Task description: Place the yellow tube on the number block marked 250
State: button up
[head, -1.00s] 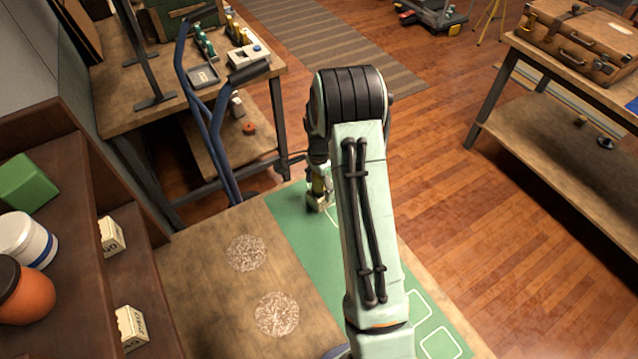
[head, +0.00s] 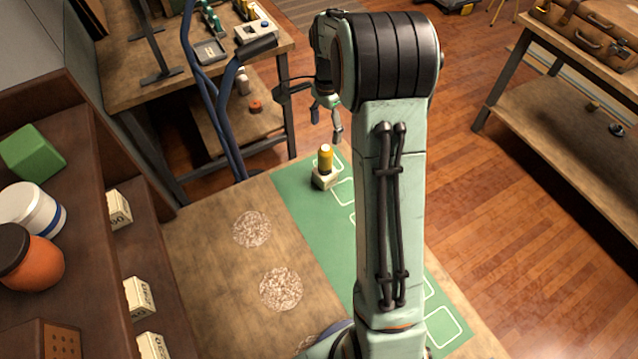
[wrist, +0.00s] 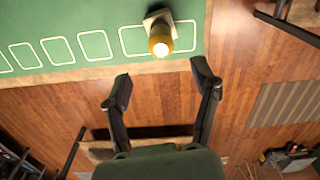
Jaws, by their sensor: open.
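The yellow tube (head: 325,158) stands upright on a cream block (head: 325,180) at the far end of the green mat (head: 305,212). Any number on that block cannot be read. In the wrist view the tube (wrist: 160,42) shows its pale top, with the block (wrist: 157,17) partly under it. My gripper (head: 327,122) is open and empty, above and beyond the tube, apart from it. In the wrist view the gripper's two fingers (wrist: 163,86) are spread with nothing between them.
A shelf (head: 85,215) at the left holds a green block, a white jar, an orange jar and cream blocks. A blue-framed object (head: 215,125) stands behind the table.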

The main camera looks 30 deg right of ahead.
jog(key=s+a+r+n, duration=0.8)
jog(key=s+a, duration=0.3)
jog(key=s+a+n, duration=0.3)
jog(key=s+n, duration=0.1)
jog(key=s, duration=0.3)
jog(key=s+a+n, duration=0.3)
jog(key=s+n, duration=0.2)
jog(key=s, duration=0.3)
jog(key=shift+s+f+y, duration=0.15)
jog(key=shift+f+y, duration=0.2)
jog(key=shift+y, duration=0.05)
